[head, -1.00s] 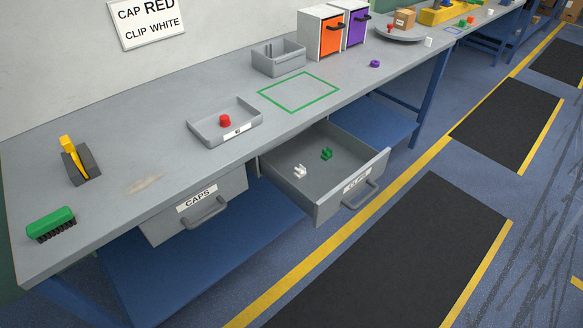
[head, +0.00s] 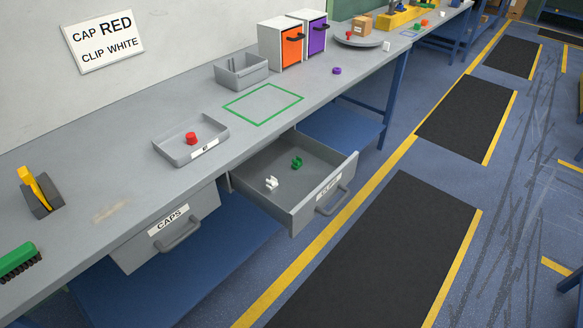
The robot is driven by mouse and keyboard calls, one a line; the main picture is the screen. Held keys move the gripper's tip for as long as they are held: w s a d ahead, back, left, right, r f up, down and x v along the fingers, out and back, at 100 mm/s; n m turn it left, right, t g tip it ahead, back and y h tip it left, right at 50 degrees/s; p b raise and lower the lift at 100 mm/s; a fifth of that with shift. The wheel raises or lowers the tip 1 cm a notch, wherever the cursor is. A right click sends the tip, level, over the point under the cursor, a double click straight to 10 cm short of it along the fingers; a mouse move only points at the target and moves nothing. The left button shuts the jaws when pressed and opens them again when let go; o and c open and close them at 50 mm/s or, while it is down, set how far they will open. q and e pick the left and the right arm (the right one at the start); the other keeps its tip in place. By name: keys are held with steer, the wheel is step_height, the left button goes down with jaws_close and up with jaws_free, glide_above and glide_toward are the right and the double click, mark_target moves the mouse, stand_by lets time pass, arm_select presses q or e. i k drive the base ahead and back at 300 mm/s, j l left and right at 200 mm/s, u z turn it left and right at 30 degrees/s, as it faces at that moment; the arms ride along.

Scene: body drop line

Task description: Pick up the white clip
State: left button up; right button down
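The white clip (head: 271,184) lies in the open clips drawer (head: 246,191) under the bench, near the drawer's left side. A green clip (head: 297,163) lies behind it and to the right in the same drawer. Neither of my grippers shows in the head view, and nothing is seen touching the white clip.
A tray (head: 160,149) with a red cap (head: 191,138) sits on the bench (head: 120,160) above. The CAPS drawer (head: 140,249) is left of the open drawer. A green outlined square (head: 263,123) is empty. Dark mats (head: 390,250) and clear floor lie in front.

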mark_target(271, 184)
steer(key=u, duration=0.4)
steer(key=i+l+u, duration=0.1)
steer(key=u, duration=0.25)
steer(key=l+u, duration=0.2)
steer(key=u, duration=0.2)
steer(key=i+l+u, duration=0.1)
steer(key=u, duration=0.3)
steer(key=l+u, duration=0.35)
steer(key=l, duration=0.5)
steer(key=l+u, duration=0.35)
steer(key=l, duration=0.5)
steer(key=k+l+u, duration=0.1)
steer(key=l+u, duration=0.25)
steer(key=l, duration=0.45)
